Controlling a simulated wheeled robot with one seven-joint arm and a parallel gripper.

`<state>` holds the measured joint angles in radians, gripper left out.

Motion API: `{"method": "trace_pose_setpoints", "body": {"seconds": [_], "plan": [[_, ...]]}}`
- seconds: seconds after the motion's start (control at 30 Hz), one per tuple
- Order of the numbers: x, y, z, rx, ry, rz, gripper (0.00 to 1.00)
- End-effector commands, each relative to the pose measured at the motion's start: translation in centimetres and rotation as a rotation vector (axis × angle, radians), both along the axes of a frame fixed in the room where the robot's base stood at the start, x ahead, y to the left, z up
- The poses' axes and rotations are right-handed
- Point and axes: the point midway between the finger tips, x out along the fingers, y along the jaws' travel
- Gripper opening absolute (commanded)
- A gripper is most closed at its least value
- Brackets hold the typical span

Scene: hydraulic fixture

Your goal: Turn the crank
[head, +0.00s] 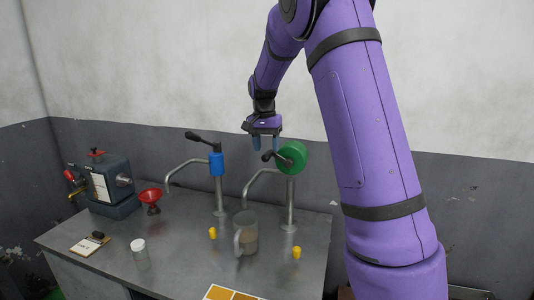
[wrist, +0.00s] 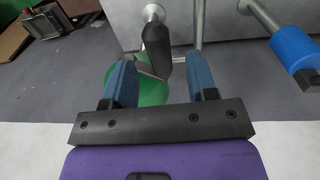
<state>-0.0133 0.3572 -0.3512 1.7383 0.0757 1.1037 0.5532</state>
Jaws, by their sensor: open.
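A green wheel (head: 292,157) with a black crank handle (head: 267,155) sits on top of a metal post on the bench. A second post carries a blue body (head: 217,163) with a black lever (head: 203,138). My gripper (head: 266,147) points down just above the green wheel's handle, its blue fingers apart and empty. In the wrist view, the black handle (wrist: 157,45) lines up with the gap between the fingers (wrist: 160,65). The green wheel (wrist: 150,90) shows behind and is partly hidden by my gripper. I cannot tell whether the fingers touch the handle.
A dark machine (head: 115,184) stands at the left. The blue body (wrist: 294,49) is at the right in the wrist view.

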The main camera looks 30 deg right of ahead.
Motion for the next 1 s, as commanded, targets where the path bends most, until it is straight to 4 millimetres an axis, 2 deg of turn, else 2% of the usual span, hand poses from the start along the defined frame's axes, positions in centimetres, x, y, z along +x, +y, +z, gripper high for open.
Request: {"method": "trace_pose_setpoints", "body": {"seconds": [0.2, 0.57, 0.8, 1.0], "plan": [[-0.1, -0.1, -2.2, -0.001, 0.001, -0.001, 0.53], [-0.1, -0.1, -2.6, 0.0, 0.0, 0.0, 0.53], [-0.1, -0.1, -2.6, -0.001, -0.001, 0.0, 0.0], [-0.2, -0.2, -2.5, 0.003, -0.005, -0.001, 0.0]]}}
